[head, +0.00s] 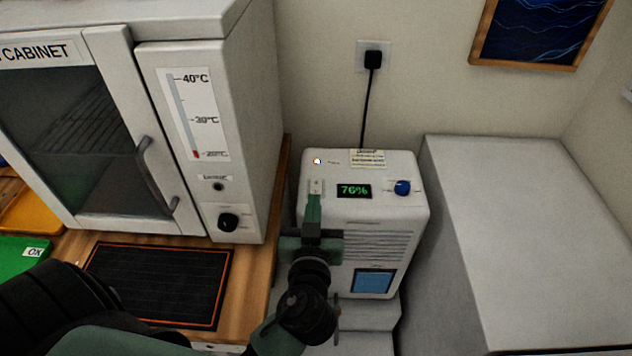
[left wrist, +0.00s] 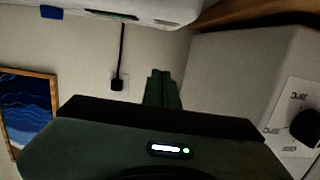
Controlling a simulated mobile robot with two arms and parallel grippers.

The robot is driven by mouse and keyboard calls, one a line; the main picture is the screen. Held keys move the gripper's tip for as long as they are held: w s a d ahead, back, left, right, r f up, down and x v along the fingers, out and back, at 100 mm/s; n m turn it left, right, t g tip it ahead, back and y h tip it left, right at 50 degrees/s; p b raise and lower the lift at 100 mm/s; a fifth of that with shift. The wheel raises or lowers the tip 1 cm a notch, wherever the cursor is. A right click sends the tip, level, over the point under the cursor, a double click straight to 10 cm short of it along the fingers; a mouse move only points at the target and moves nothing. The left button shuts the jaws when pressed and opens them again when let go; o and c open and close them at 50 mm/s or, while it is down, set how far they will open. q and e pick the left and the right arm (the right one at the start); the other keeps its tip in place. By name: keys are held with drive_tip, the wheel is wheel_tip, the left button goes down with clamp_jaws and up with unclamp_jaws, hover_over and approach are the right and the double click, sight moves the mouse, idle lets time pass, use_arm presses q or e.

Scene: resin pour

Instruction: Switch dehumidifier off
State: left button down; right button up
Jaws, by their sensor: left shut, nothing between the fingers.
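The white dehumidifier (head: 385,222) stands against the wall, right of the cabinet. Its green display (head: 354,191) reads 76%, and a small lamp (head: 317,161) glows at its upper left. A small pale switch (head: 316,186) sits left of the display, and a blue knob (head: 402,187) to the right. My left gripper (head: 313,203) is shut and empty, its tips right at the switch's lower edge; I cannot tell whether they touch it. In the left wrist view the shut fingers (left wrist: 163,90) show, with part of the dehumidifier (left wrist: 165,8) at the top. My right gripper is out of view.
The white cabinet (head: 258,130) stands close on the left, on a wooden bench with a black mat (head: 160,285). A large pale grey block (head: 530,230) stands close on the right. A black plug (head: 373,60) and cord run down the wall behind.

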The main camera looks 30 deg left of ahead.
use_arm(q)
drive_tip(key=p, duration=0.4)
hover_over(316, 185)
drive_tip(key=v, duration=0.3)
drive_tip(key=shift+w+f, duration=0.1)
drive_tip(key=shift+f, duration=0.5)
drive_tip(key=f, duration=0.2)
drive_tip(key=shift+w+a+f, duration=0.25)
drive_tip(key=shift+w+f, duration=0.15)
drive_tip(key=shift+f, duration=0.85)
